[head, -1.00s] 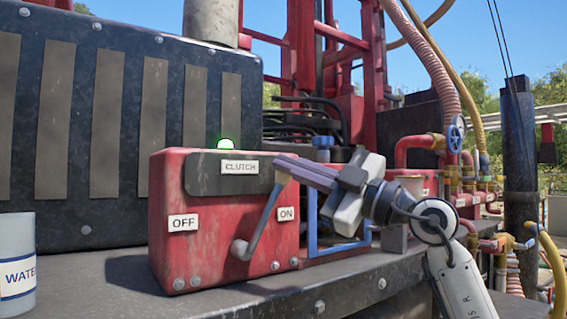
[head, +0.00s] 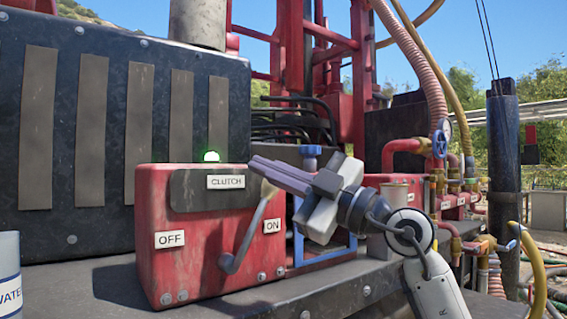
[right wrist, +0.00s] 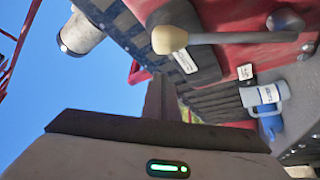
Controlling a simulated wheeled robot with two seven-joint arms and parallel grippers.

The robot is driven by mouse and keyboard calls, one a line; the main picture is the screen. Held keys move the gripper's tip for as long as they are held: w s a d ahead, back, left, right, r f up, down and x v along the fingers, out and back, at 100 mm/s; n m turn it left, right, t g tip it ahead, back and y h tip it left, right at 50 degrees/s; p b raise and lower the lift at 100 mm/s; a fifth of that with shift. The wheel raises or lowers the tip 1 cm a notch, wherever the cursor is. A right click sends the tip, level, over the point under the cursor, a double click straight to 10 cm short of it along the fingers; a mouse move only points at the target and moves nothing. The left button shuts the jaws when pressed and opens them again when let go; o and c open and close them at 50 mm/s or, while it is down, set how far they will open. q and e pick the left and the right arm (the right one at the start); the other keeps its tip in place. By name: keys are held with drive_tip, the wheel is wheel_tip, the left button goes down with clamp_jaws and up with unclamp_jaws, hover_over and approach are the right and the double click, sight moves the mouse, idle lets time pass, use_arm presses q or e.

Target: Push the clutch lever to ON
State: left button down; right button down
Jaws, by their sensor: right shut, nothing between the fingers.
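The clutch lever (head: 246,238) is a bent grey rod on the front of a red box (head: 205,250). The OFF label (head: 170,239) is at the box's left. My right gripper (head: 252,164) is shut and empty, its fingers pointing left just above the lever's top. In the right wrist view the lever's tan knob (right wrist: 169,39) shows apart from the shut fingers (right wrist: 158,96); touch cannot be told in the head view. My left gripper is not in view.
A green lamp (head: 211,156) glows on top of the box. A WATER mug (head: 9,280) stands at the left edge, also in the right wrist view (right wrist: 262,96). A blue frame (head: 325,257), pipes and hoses stand to the right. The ledge in front is narrow.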

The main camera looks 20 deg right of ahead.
use_arm(q)
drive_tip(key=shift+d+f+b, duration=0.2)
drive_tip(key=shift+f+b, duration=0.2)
drive_tip(key=shift+b, duration=0.85)
use_arm(e)
drive_tip(key=v, duration=1)
drive_tip(key=shift+r, duration=0.2)
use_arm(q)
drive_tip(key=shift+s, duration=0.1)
use_arm(e)
drive_tip(key=shift+s, duration=0.1)
drive_tip(key=shift+a, duration=0.1)
